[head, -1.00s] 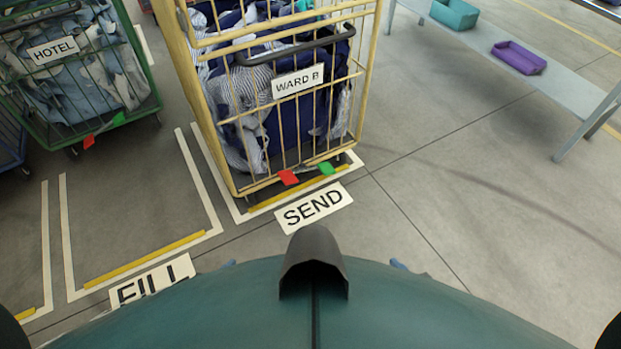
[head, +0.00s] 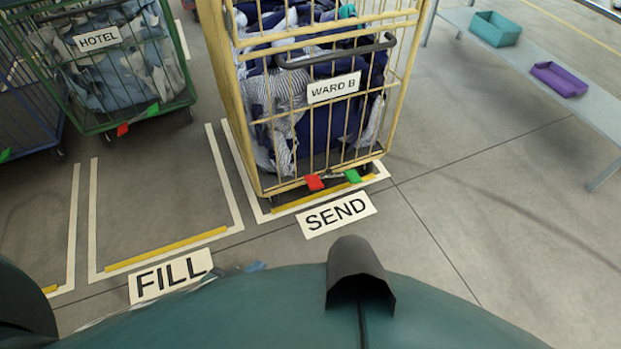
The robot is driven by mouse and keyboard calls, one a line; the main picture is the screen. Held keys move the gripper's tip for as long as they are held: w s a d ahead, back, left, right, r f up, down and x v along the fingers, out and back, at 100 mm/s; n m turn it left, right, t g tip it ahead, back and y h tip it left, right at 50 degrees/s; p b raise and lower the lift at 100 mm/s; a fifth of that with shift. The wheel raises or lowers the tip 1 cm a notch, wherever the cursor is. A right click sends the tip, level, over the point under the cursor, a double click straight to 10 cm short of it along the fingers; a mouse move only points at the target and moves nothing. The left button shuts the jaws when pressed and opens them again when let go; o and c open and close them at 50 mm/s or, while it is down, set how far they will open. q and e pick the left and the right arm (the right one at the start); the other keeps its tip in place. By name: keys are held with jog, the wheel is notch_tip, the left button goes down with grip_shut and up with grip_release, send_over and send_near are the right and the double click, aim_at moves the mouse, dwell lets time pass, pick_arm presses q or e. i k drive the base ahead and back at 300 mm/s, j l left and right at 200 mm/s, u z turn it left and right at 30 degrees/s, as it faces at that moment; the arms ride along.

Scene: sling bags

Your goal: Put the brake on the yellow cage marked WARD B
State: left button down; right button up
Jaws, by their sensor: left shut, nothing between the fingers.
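The yellow cage (head: 236,112) marked WARD B stands at the upper middle, filled with dark blue and striped laundry. Its WARD B sign (head: 333,88) hangs on the front bars below a dark handle (head: 336,53). A red tab (head: 314,183) and a green tab (head: 352,176) sit on a bar low at its front. I cannot tell which tab is pressed down. My right gripper is out of view.
The cage stands in a white-lined bay with a SEND sign (head: 337,214) in front. The bay by the FILL sign (head: 171,276) is empty. A green HOTEL cage (head: 183,62) stands behind it. A bench (head: 540,71) with teal and purple bins is at right.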

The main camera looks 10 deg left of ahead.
aim_at(313, 181)
jog(key=i+j, duration=0.1)
jog(key=j, duration=0.4)
jog(key=i+j, duration=0.1)
jog(key=j, duration=0.85)
jog(key=i+j, duration=0.15)
jog(key=j, duration=0.35)
jog(key=z, duration=1.35)
